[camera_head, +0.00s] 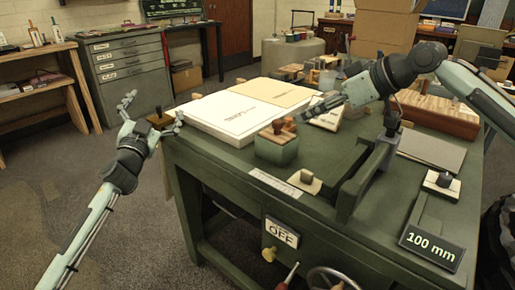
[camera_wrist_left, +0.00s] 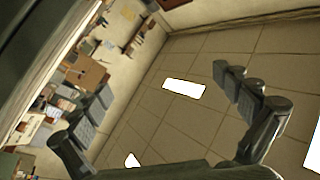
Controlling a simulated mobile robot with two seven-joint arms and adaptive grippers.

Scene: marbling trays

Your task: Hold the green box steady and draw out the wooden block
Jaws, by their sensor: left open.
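The green box (camera_head: 276,151) stands upright on the green bench in the head view, near the bench's front left side. The wooden block (camera_head: 278,131) sits in its top, with its reddish-brown upper part showing; its lower part is hidden.
A large white board (camera_head: 222,121) lies behind the box. A small knobbed pad (camera_head: 304,181) and a long metal fixture (camera_head: 352,190) stand right of the box.

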